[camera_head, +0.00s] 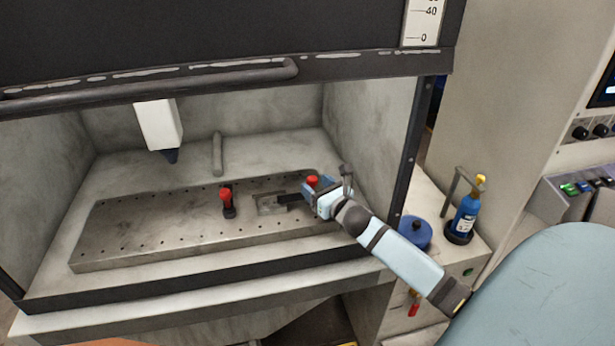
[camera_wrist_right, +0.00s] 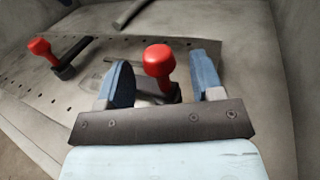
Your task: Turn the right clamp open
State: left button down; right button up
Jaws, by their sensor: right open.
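The right clamp has a red knob (camera_head: 312,181) and stands on the perforated metal plate inside the hood. My right gripper (camera_head: 306,190) is at it, partly covering it in the head view. In the right wrist view the red knob (camera_wrist_right: 158,60) shows between the two open blue fingers of my right gripper (camera_wrist_right: 160,82), with a visible gap to the right finger. The left clamp, with a red handle (camera_head: 225,194), stands on the plate to the left; it also shows in the right wrist view (camera_wrist_right: 40,48). My left gripper is not in view.
The perforated plate (camera_head: 150,222) fills the hood floor's middle. A white and dark nozzle (camera_head: 160,128) hangs above its back left, and a grey rod (camera_head: 217,155) stands behind. The raised sash (camera_head: 200,78) is above. A blue bottle (camera_head: 467,215) and blue round container (camera_head: 416,233) stand outside, right.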

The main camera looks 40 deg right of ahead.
aim_at(308, 179)
jog(key=w, duration=0.4)
jog(key=shift+d, duration=0.2)
grip_shut()
